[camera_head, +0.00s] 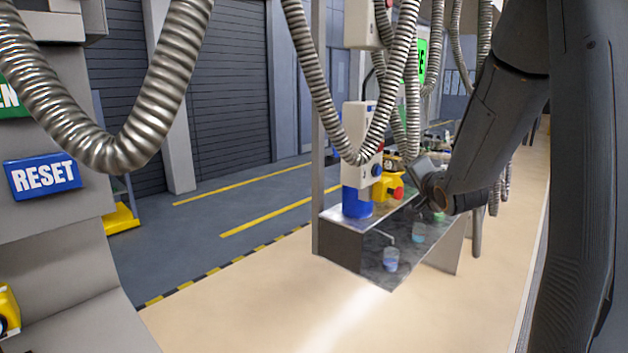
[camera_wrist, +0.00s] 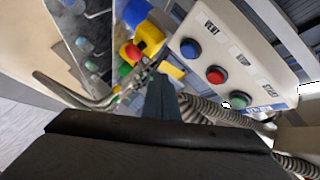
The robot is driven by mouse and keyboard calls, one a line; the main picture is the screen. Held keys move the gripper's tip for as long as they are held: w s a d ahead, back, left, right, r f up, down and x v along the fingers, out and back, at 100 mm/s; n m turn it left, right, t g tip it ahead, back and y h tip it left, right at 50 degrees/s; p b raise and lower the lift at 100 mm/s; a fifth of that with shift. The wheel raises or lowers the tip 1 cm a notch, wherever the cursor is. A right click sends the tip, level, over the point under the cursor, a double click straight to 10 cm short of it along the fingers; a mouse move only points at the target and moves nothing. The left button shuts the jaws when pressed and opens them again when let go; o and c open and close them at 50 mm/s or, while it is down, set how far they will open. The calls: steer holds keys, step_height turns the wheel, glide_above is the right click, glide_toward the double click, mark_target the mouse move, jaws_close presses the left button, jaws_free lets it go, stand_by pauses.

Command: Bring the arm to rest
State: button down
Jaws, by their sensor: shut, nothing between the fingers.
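My arm (camera_head: 490,125) comes down from the upper right in the head view and bends back near the bench (camera_head: 343,246). Its end is dark and partly lost among the things there. In the wrist view my gripper (camera_wrist: 161,88) points up the picture, with its dark fingers together and nothing held between them. A pale control box (camera_wrist: 248,88) with blue, red and green buttons is to the right of the fingers. A yellow fitting (camera_wrist: 149,36) with a red part lies beyond the tips. I cannot tell how far the fingers are from either.
Ribbed metal hoses (camera_head: 160,95) hang across the head view, and one (camera_wrist: 215,113) passes close to my gripper. A blue RESET sign (camera_head: 43,176) is at left. The front floor is clear.

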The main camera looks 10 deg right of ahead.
steer(key=s+a+f+n+g, duration=0.35)
steer(key=s+a+f, duration=0.2)
steer(key=f, duration=0.25)
steer(key=s+a+f+n+g, duration=0.3)
steer(key=s+a+f, duration=0.1)
steer(key=s, duration=0.4)
steer(key=s+a+f+n+g+y+b, duration=0.1)
steer(key=s+a+f+n+g, duration=0.2)
steer(key=s, duration=0.5)
steer(key=s+a+f+n+g+b, duration=0.1)
steer(key=s+a+f+n+g, duration=0.2)
steer(key=s+a+f, duration=0.3)
steer(key=s+a+g, duration=0.1)
steer(key=s, duration=0.1)
steer(key=shift+s+a+y, duration=0.35)
steer(key=shift+s+y, duration=0.05)
